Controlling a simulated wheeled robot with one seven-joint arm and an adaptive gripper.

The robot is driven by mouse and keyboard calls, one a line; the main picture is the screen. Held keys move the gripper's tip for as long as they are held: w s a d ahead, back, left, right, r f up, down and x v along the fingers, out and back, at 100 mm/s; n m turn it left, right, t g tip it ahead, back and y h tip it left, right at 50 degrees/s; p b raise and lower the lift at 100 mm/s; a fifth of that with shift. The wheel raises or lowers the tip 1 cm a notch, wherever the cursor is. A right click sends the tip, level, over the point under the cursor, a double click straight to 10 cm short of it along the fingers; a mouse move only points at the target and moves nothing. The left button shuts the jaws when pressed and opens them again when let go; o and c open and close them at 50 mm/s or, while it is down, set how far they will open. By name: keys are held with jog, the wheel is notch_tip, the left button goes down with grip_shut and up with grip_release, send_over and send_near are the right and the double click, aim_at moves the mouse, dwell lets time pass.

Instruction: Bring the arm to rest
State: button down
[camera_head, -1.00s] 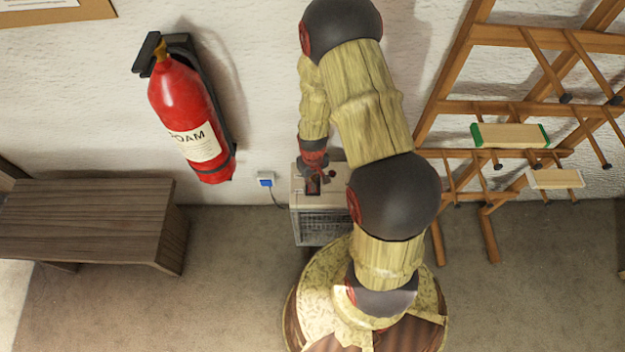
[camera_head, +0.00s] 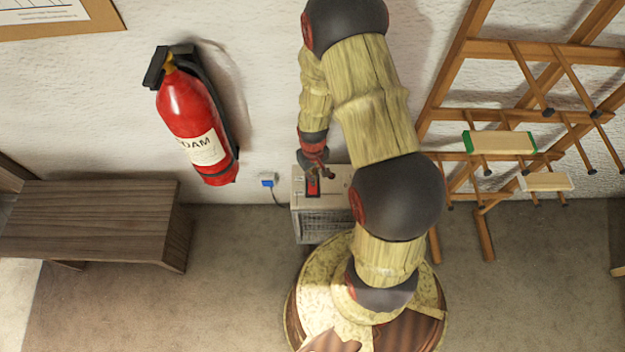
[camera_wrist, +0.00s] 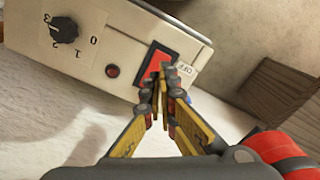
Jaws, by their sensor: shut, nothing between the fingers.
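My arm (camera_head: 372,100) rises from its round base and bends down again, with my gripper (camera_head: 322,174) hanging over the top of a pale heater-like box (camera_head: 305,222) in the head view. In the wrist view my gripper (camera_wrist: 163,84) is shut and empty. Its fingertips are in front of the red rocker switch (camera_wrist: 155,62) on the box's panel, beside a label reading OFF (camera_wrist: 185,70). I cannot tell whether they touch it.
A red fire extinguisher (camera_head: 192,115) hangs on the wall at left, above a wooden bench (camera_head: 90,222). A blue plug (camera_head: 267,180) is in the wall by the box. A wooden rack (camera_head: 470,100) at right holds two laths, one green-ended (camera_head: 500,142), one plain (camera_head: 546,182).

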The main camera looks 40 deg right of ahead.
jog(key=shift+r, duration=0.15)
dwell(0.4)
jog(key=s+a+g, duration=0.1)
jog(key=s+g, duration=0.1)
jog(key=s, duration=0.3)
jog(key=s+a+r+t, duration=0.2)
jog(key=a+r, duration=0.1)
jog(key=r, duration=1.1)
jog(key=s+a+r+t, duration=0.3)
jog(key=a+r, duration=0.1)
jog(key=r, duration=1.1)
jog(key=s+a+r+t, duration=0.2)
jog(key=a+r, duration=0.2)
jog(key=r, duration=1.1)
jog(key=shift+s+n+t, duration=0.15)
jog(key=shift+n+t, duration=0.15)
jog(key=shift+n, duration=0.1)
